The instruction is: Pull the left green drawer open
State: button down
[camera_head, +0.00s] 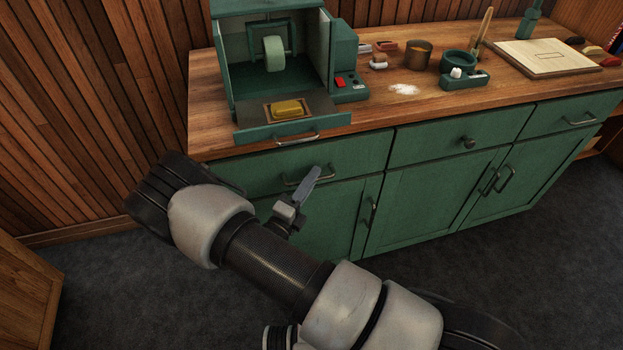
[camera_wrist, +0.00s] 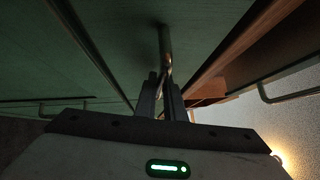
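The left green drawer (camera_head: 345,152) is in the cabinet's top row, under the counter's left end. It looks flush with the cabinet front. Its metal bar handle (camera_head: 292,181) is partly hidden by my gripper (camera_head: 309,188) in the head view. In the wrist view, the handle (camera_wrist: 165,45) runs down to the fingertips of my gripper (camera_wrist: 167,82). The fingers are close together, with the bar between their tips, and look shut on it. The exact contact is dark and small.
A green machine box (camera_head: 236,78) with a yellow block (camera_head: 287,108) on its front shelf stands above the drawer. Cups and tools sit on the wooden counter (camera_head: 412,112). Lower doors (camera_head: 415,215) have bar handles. Dark floor (camera_head: 110,285) is clear left of my arm.

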jog(key=s+d+p, duration=0.1)
jog(key=s+d, duration=0.2)
jog(key=s, duration=0.9)
jog(key=s+d+p, duration=0.1)
jog(key=s+d, duration=0.3)
jog(key=s, duration=0.9)
jog(key=shift+s+d, duration=0.2)
jog(key=shift+s, duration=0.05)
jog(key=c, duration=1.9)
grip_release()
jog(key=shift+o, duration=0.2)
jog(key=v, duration=1.7)
jog(key=shift+s+a, duration=0.15)
